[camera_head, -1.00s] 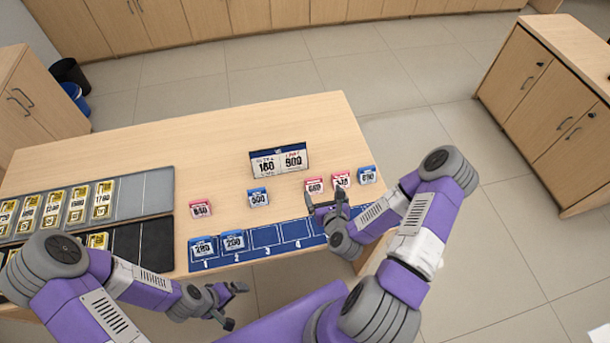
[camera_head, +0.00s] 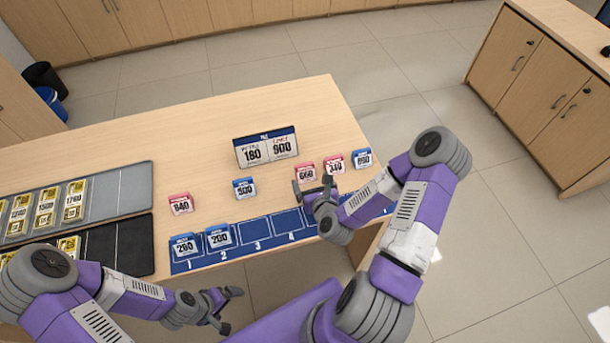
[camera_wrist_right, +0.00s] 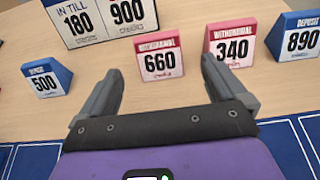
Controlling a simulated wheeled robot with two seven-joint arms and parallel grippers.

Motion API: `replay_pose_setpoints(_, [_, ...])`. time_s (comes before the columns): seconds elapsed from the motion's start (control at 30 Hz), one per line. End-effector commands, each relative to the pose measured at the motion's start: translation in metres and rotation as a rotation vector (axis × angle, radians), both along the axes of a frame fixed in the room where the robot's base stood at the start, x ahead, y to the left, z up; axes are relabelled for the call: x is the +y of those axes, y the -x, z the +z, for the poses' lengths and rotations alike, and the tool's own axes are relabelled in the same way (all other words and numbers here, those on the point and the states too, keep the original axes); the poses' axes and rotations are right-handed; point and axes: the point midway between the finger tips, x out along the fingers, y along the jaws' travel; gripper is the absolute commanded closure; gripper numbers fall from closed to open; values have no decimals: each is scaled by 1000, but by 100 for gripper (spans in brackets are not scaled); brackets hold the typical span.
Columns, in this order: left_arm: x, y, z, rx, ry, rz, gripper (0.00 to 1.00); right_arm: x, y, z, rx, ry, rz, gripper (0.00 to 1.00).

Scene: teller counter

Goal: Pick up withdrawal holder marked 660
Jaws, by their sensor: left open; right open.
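The pink withdrawal holder marked 660 (camera_wrist_right: 160,61) stands upright on the counter in the right wrist view, ahead of my open right gripper and between the lines of its two fingers. It also shows in the head view (camera_head: 305,171), just beyond the fingertips. My right gripper (camera_head: 315,187) is open and empty, close to the holder, with a small gap. It also shows in the right wrist view (camera_wrist_right: 158,84). My left gripper (camera_head: 228,302) is open and empty, low in front of the counter's near edge.
Pink holder 340 (camera_wrist_right: 232,45) stands right of 660, with blue deposit holder 890 (camera_wrist_right: 298,38) beyond it. Blue holder 500 (camera_head: 244,188) and a pink holder (camera_head: 180,204) stand left. A sign (camera_head: 266,149) is behind. A blue strip (camera_head: 257,229) bears holders 260 and 200.

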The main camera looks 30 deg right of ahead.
Motion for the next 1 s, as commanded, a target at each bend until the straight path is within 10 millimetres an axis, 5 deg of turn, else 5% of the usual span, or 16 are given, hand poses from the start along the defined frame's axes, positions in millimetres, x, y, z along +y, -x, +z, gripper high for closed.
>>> replay_pose_setpoints(0.5, [0,0,-25,0,0,0,2,-9,-44,-18,0,0,0,2])
replay_pose_setpoints(0.8, [0,0,-25,0,0,0,2,-10,-48,-19,1,0,0,2])
replay_pose_setpoints(1.0, [0,0,-25,0,0,0,2,-10,-48,-19,1,0,0,33])
